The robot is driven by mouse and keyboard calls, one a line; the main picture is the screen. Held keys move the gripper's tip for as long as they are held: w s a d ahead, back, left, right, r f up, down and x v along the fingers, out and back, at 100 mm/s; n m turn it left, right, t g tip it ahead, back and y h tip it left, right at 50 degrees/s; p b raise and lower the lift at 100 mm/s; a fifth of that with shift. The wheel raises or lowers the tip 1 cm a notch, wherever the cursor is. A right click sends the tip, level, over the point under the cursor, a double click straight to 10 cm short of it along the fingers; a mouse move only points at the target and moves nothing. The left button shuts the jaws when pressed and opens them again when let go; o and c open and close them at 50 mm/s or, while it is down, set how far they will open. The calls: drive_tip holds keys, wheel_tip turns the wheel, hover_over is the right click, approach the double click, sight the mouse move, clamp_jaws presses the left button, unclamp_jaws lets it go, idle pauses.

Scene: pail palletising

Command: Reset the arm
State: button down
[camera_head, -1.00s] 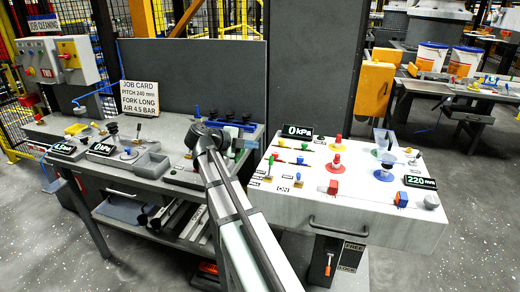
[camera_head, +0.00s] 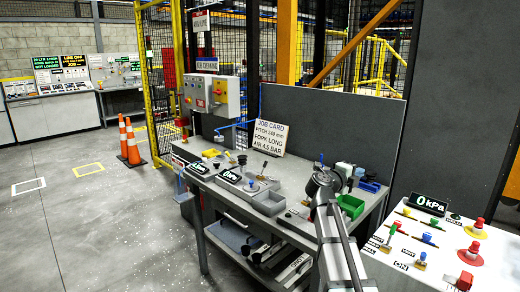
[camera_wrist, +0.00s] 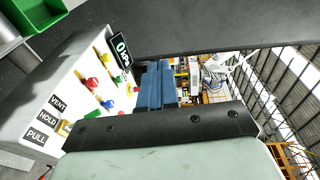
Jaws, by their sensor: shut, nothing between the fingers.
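My gripper (camera_wrist: 158,82) shows in the wrist view as two blue fingers close together, beyond a dark bar and my pale green gripper body. The fingers are shut with nothing between them. In the head view my arm reaches up from the lower right over the right end of the grey workbench (camera_head: 225,193). Its fingers cannot be made out clearly there. The white control panel (camera_head: 410,250) stands right of the arm, and in the wrist view it lies left of the fingers (camera_wrist: 45,95).
The bench carries a job card (camera_head: 268,137), a green bin (camera_head: 350,206), a grey tray (camera_head: 268,203) and small displays. A dark upright board (camera_head: 335,125) stands behind. Orange cones (camera_head: 131,143) and a yellow fence (camera_head: 148,90) are at left. The floor at left is open.

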drive_tip(key=w+a+r+n+t+y, duration=0.2)
drive_tip(key=w+a+n+t+y, duration=0.1)
drive_tip(key=a+n+t+y, duration=0.4)
drive_tip(key=w+a+r+n+t+y, duration=0.2)
drive_tip(key=a+r+n+t+y, duration=0.15)
drive_tip(key=a+n+y, duration=0.35)
drive_tip(key=s+a+f+n+g+y, duration=0.2)
drive_tip(key=a+f+n+g, duration=0.15)
drive_tip(key=f, duration=0.55)
drive_tip(key=s+a+f+n+g+y, duration=0.2)
drive_tip(key=a+f+n+g, duration=0.15)
drive_tip(key=f, duration=0.45)
drive_tip(key=s+a+f+n+g+y, duration=0.2)
drive_tip(key=a+f+n+g, duration=0.15)
drive_tip(key=f, duration=0.55)
drive_tip(key=s+d+f+n+g+h, duration=0.25)
drive_tip(key=s+f+g, duration=0.25)
drive_tip(key=s+f, duration=0.9)
drive_tip(key=s+d+f+n+g+h, duration=0.1)
drive_tip(key=s+d+f+g+h, duration=0.3)
drive_tip(key=s+f, duration=1.05)
drive_tip(key=s+d+f+g, duration=0.1)
drive_tip(key=s+f+g, duration=0.3)
drive_tip(key=s+f, duration=0.7)
drive_tip(key=s+d+f+g, duration=0.1)
drive_tip(key=s+f+g, duration=0.3)
drive_tip(key=s+f, duration=0.7)
drive_tip(key=s, duration=0.5)
